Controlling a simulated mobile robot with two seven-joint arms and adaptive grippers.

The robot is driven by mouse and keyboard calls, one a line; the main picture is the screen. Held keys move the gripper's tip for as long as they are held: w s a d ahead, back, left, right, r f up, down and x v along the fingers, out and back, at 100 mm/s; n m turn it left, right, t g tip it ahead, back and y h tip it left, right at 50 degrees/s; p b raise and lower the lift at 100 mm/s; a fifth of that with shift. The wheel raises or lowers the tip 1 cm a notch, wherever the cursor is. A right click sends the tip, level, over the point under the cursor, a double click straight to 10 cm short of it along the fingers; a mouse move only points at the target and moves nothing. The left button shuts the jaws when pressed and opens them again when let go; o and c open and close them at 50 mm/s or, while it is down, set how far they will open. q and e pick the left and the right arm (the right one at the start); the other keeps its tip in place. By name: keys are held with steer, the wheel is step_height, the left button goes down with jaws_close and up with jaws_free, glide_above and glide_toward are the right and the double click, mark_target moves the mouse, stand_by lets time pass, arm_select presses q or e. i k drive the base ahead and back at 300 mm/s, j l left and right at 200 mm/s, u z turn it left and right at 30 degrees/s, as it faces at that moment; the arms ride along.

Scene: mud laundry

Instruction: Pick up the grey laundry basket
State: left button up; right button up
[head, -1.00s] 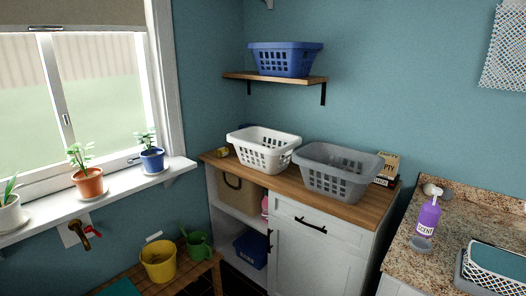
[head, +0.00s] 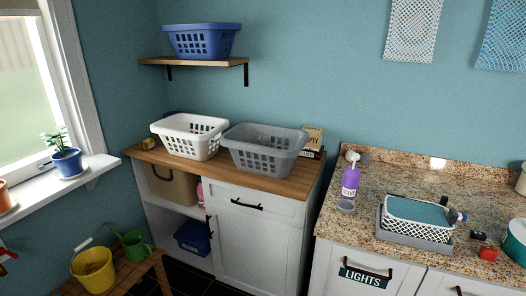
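The grey laundry basket (head: 264,151) stands upright on the wooden top (head: 219,176) of a white cabinet. It looks empty from here. Its left end is close against a white laundry basket (head: 190,136); I cannot tell whether they touch. A box (head: 312,140) stands behind its right end. Neither of my grippers shows in the head view.
A blue basket (head: 202,41) sits on a wall shelf above. A granite counter (head: 346,215) on the right holds a purple bottle (head: 350,182) and a tray with a patterned basket (head: 415,221). A low bench with a yellow bucket (head: 93,270) and green watering can (head: 132,247) is lower left.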

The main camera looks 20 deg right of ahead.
mark_target(275, 163)
steer(key=z, duration=0.4)
steer(key=i+l+z, duration=0.2)
steer(key=z, duration=0.3)
steer(key=i+z, duration=0.45)
